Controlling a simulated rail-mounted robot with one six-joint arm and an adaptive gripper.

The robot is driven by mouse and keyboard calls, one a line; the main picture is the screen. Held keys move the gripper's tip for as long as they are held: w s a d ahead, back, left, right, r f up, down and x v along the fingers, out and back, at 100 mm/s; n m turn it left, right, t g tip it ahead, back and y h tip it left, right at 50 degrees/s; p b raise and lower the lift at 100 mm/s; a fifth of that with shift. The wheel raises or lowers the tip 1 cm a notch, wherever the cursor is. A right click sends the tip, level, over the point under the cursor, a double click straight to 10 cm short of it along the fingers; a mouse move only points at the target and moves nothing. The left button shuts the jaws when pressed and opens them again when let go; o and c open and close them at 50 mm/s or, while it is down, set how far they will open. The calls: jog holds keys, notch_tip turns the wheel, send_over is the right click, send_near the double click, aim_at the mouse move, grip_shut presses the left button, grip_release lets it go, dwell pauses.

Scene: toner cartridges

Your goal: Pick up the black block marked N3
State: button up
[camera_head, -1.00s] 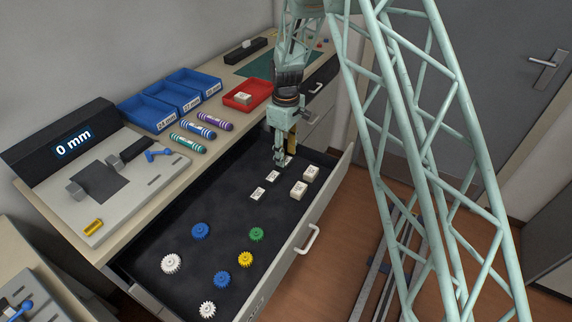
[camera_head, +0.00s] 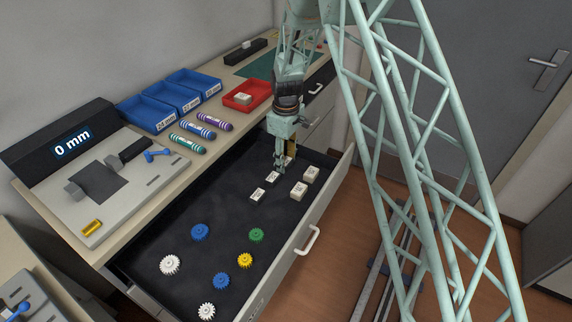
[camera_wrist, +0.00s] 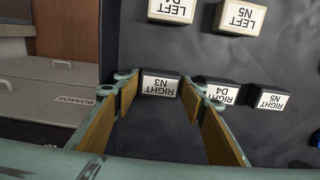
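The black block marked N3 (camera_wrist: 160,84) carries a white label reading RIGHT N3, upside down in the wrist view. It sits on the dark drawer floor. My gripper (camera_wrist: 158,92) is open, with one finger on each side of the block near the tips. A gap shows on the left; the right finger is close to the block. In the head view my gripper (camera_head: 281,167) reaches down into the drawer and hides N3.
Beside N3 stand black blocks RIGHT D4 (camera_wrist: 219,92) and RIGHT N5 (camera_wrist: 268,100). White-topped blocks LEFT D4 (camera_wrist: 172,9) and LEFT N5 (camera_wrist: 239,17) stand across from them. Several gears, such as a green gear (camera_head: 256,234), lie in the drawer's near part.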

aim_at(286, 161)
jog(key=c, duration=0.4)
jog(key=shift+o, duration=0.2)
jog(key=shift+r, duration=0.2)
jog(key=shift+r+p, duration=0.45)
jog(key=shift+r, duration=1)
jog(key=shift+s+r, duration=0.15)
jog(key=shift+r, duration=0.05)
jog(key=s+d, duration=0.1)
jog(key=s, duration=0.4)
jog(key=s+d+r+p, duration=0.1)
jog(key=s+d, duration=0.1)
jog(key=s, duration=0.3)
jog(key=s+d, duration=0.2)
jog(key=s, duration=0.3)
jog(key=shift+r, duration=0.15)
jog(key=shift+w, duration=0.1)
